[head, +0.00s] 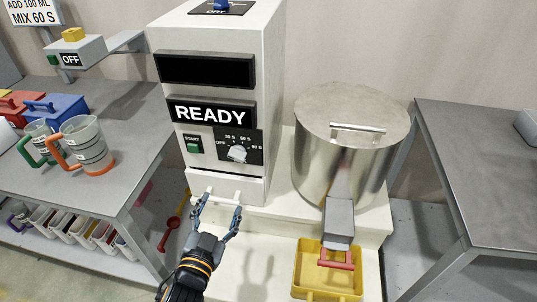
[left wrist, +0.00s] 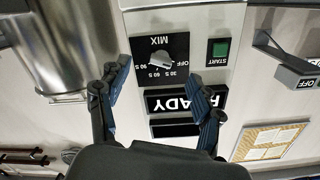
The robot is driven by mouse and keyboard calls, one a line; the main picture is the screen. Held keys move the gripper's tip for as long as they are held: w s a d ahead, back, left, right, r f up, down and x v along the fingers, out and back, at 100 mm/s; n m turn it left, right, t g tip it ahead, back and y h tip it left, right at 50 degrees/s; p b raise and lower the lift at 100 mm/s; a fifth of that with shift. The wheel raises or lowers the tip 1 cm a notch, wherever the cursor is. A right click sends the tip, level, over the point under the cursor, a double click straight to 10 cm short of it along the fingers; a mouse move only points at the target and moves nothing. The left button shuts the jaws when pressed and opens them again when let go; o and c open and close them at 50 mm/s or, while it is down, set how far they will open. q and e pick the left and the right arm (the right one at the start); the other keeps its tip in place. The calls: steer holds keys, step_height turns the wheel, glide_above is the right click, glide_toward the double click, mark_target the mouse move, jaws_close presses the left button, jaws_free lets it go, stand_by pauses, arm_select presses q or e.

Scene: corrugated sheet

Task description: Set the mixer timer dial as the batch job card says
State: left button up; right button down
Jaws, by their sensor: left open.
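The job card (head: 35,14) at the top left of the head view reads "ADD 100 ML" and "MIX 60 S". The mixer timer dial (head: 237,153) is a pale knob on a black plate marked OFF, 30 S, 60 S and 90 S. It shows upside down in the left wrist view (left wrist: 160,61). I cannot tell surely which mark it points to. My left gripper (head: 221,204) is open and empty, below the dial in the head view and apart from it. Its fingers (left wrist: 153,80) also show in the left wrist view. My right gripper is out of view.
A green START button (head: 193,147) sits left of the dial, under the READY display (head: 211,113). A steel drum (head: 345,150) stands to the right, with a yellow tray (head: 301,268) in front. Jugs (head: 88,140) stand on the left table. A small OFF box (head: 77,52) is at upper left.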

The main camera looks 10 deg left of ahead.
mark_target(236, 160)
arm_select(q)
steer(key=shift+t, duration=0.4)
steer(key=w+r, duration=0.1)
steer(key=w, duration=0.3)
steer(key=w+r+p, duration=0.1)
steer(key=w, duration=0.3)
steer(key=w+r, duration=0.1)
steer(key=w, duration=0.3)
steer(key=shift+w+d+r, duration=0.1)
steer(key=shift+w+d, duration=0.25)
steer(key=shift+d, duration=0.05)
steer(key=shift+w, duration=0.6)
steer(key=c, duration=1.1)
